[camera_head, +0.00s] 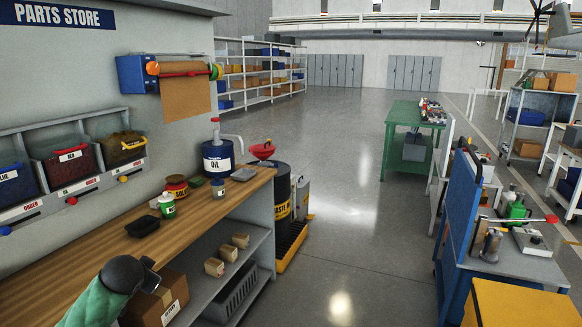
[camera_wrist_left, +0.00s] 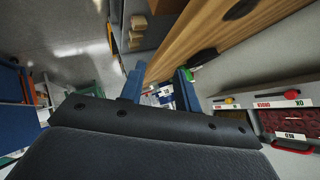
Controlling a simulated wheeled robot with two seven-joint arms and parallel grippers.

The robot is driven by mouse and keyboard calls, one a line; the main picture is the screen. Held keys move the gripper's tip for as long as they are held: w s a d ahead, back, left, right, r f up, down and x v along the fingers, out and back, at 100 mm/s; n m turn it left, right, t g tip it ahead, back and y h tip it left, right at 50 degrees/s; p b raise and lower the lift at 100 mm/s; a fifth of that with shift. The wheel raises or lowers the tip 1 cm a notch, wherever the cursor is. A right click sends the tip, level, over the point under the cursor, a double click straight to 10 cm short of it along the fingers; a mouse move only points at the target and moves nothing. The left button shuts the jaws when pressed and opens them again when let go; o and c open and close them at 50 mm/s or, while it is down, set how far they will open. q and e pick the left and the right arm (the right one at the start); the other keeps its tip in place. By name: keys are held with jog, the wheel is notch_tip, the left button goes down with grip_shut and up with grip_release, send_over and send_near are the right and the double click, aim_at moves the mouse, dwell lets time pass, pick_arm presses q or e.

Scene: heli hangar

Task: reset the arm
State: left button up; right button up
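My left arm comes in at the lower left of the head view, green with a black wrist, above the front edge of the wooden counter (camera_head: 215,203). In the left wrist view my left gripper (camera_wrist_left: 160,84) shows two blue fingers standing apart, with nothing between them. The counter also shows in that view (camera_wrist_left: 215,28), tilted, beyond the fingers. In the head view the fingers are mostly hidden behind the wrist. My right arm and gripper are in neither view.
On the counter stand a black tray (camera_head: 142,226), a green-and-white cup (camera_head: 167,207), a small jar (camera_head: 218,189) and a blue oil drum (camera_head: 217,160). A cardboard box (camera_head: 157,305) sits below. Open floor (camera_head: 345,225) lies right of the counter, before a blue panel (camera_head: 461,215).

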pick_arm(q)
jog(key=s+d+f+n+g+h, duration=0.1)
jog(key=s+d+f+g, duration=0.1)
jog(key=s+d+f, duration=0.6)
jog(key=s+d+f+g+h, duration=0.1)
jog(key=s+d+f+g, duration=0.2)
jog(key=s+d+f, duration=0.5)
jog(key=s+d+f+n+g+h, duration=0.1)
jog(key=s+d+f, duration=0.7)
jog(key=s, duration=2)
notch_tip(320, 180, down, 2)
jog(key=shift+d+f+n+g+h, duration=0.25)
jog(key=shift+g+h, duration=0.25)
jog(key=shift+g, duration=0.5)
jog(key=shift+r, duration=0.1)
